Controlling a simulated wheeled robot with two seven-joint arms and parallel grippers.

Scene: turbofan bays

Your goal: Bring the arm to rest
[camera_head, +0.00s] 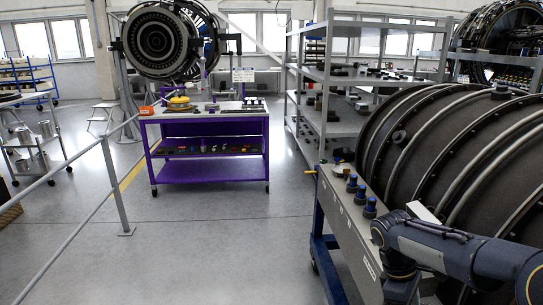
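My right arm reaches in from the lower right corner, a dark blue-grey link that bends downward near the bottom edge. Its gripper does not show; the end of the arm runs out of the frame or is hidden. My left arm and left gripper are not in view. The arm lies in front of a large dark ribbed engine casing (445,140) and over the right part of a grey-topped bench (345,215) with a blue frame. I cannot tell whether the arm touches either.
Blue-capped parts (361,196) stand on the bench. A purple cart (208,172) with tools stands ahead, below an engine (160,42). Grey shelving (327,75) stands behind the bench. A grey railing (115,185) runs along the left. The middle floor (225,245) is clear.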

